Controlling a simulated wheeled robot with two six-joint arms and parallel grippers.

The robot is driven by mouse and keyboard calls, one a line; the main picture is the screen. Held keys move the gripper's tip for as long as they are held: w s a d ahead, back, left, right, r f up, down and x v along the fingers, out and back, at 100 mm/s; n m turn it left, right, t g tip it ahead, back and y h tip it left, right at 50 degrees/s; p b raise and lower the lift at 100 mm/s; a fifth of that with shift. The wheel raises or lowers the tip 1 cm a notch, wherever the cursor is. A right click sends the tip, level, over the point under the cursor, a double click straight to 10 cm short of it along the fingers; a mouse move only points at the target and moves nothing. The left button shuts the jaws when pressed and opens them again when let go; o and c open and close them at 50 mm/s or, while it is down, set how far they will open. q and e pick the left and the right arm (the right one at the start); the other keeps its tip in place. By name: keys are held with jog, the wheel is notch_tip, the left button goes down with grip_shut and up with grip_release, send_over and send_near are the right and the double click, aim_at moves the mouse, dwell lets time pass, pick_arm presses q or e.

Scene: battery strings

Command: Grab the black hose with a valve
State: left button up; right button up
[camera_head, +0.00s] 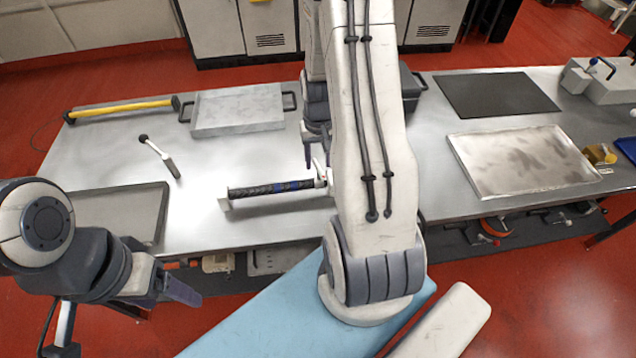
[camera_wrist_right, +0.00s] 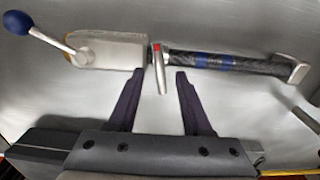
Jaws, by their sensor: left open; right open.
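The black hose with a valve (camera_head: 268,188) lies on the metal table in the middle, its braided black length marked with a blue band. Its right part is hidden behind my right arm in the head view. In the right wrist view the black hose (camera_wrist_right: 225,63) runs to the right from a silver valve body (camera_wrist_right: 112,50) with a blue-knobbed lever. My right gripper (camera_wrist_right: 160,73) is open, its fingertips just short of the hose line, with a small red-tipped lever between them. It holds nothing. My left gripper (camera_head: 180,290) is open and empty, off the table's front edge at lower left.
A grey tray (camera_head: 238,127) and a yellow-handled bar (camera_head: 125,109) lie at the back left. A small lever tool (camera_head: 160,157) lies left of the hose. A black mat (camera_head: 495,93) and a metal tray (camera_head: 520,160) occupy the right side.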

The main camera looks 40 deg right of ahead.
aim_at(319, 167)
notch_tip(319, 167, down, 4)
jog(key=shift+s+f+p, duration=0.1)
jog(key=shift+p, duration=0.3)
grip_shut()
dwell(1.2)
